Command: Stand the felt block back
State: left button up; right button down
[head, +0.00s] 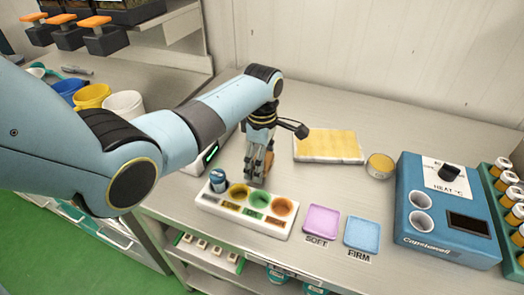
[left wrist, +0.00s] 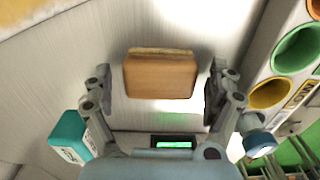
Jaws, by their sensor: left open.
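The felt block, a tan-brown block with a paler strip along one edge, shows in the left wrist view (left wrist: 160,76) between the fingers of my left gripper. In the head view my left gripper (head: 260,168) points down just behind the white holder, and the block is mostly hidden by the fingers there. The gripper is open, with a finger on each side of the block and a visible gap at both sides. The white holder (head: 203,201) has coloured round wells and stands on the steel table. My right gripper is not in view.
A blue-capped jar (head: 218,180) stands at the holder's left end, close to my left gripper. A purple pad (head: 321,222) and a blue pad (head: 362,235) lie to the right. A yellow slab (head: 328,146) and blue heater (head: 446,207) stand further right. A teal-and-white box (left wrist: 72,138) is nearby.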

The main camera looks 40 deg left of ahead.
pick_arm(q)
notch_tip(320, 180, up, 12)
dwell(0.4)
dwell(0.3)
